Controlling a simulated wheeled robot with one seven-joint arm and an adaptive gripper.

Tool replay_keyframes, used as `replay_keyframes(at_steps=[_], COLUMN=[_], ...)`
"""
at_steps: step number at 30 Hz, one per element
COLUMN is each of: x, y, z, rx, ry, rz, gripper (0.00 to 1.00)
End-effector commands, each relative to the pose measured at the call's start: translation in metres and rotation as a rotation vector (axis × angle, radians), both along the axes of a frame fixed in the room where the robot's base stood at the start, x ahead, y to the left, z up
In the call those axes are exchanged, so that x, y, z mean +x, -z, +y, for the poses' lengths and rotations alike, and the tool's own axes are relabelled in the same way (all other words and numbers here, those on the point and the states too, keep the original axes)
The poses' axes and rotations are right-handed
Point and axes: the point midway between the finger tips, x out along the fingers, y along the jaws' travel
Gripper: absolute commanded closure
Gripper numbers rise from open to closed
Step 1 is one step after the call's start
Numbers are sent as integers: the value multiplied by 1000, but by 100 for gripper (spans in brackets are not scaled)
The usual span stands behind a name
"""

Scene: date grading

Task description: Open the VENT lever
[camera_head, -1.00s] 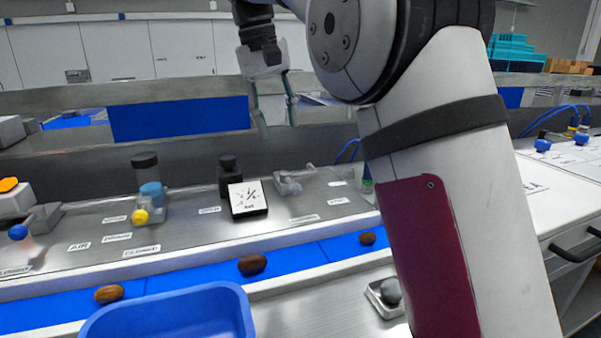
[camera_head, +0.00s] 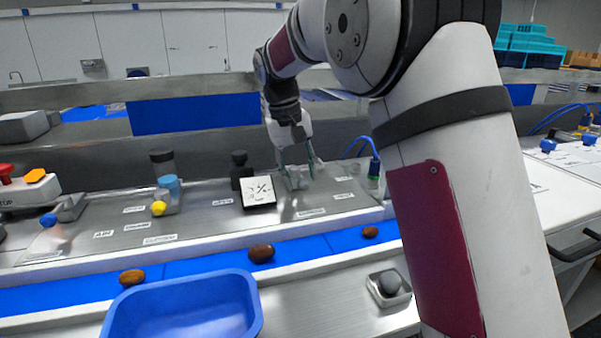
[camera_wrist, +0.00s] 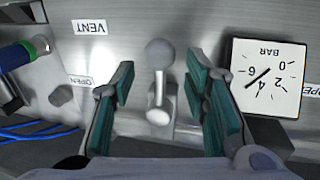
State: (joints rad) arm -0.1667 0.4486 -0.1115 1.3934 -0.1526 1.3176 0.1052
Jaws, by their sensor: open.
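The VENT lever, a grey ball-ended handle (camera_wrist: 160,54), shows in the wrist view between my gripper's fingers, pointing away from the palm. A VENT label (camera_wrist: 90,27) and an OPEN label (camera_wrist: 80,81) lie to its left in that view. My gripper (camera_wrist: 160,90) is open, one teal-padded finger on each side of the lever, with gaps on both sides. In the head view my gripper (camera_head: 298,172) reaches down over the panel at the lever, which it partly hides.
A white BAR gauge (camera_wrist: 265,77) stands close to the finger on the right in the wrist view. A green-and-blue fitting (camera_wrist: 22,52) with blue hoses is at the left. In the head view, a blue tray (camera_head: 185,305) and dates on a blue belt (camera_head: 205,265) are in front.

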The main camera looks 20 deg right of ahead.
Motion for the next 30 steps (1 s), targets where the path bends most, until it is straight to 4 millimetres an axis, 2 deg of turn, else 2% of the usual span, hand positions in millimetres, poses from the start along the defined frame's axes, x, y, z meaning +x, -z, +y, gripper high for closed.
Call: replay_keyframes(at_steps=[10, 11, 15, 16, 30], x=[0, 0, 0, 0, 0], y=[4, 4, 4, 4, 4], z=[-1, -1, -1, -1, -4], rx=[0, 0, 0, 0, 0], ry=[0, 0, 0, 0, -54], rz=[0, 0, 0, 0, 1], gripper=[58, 63, 95, 100, 100])
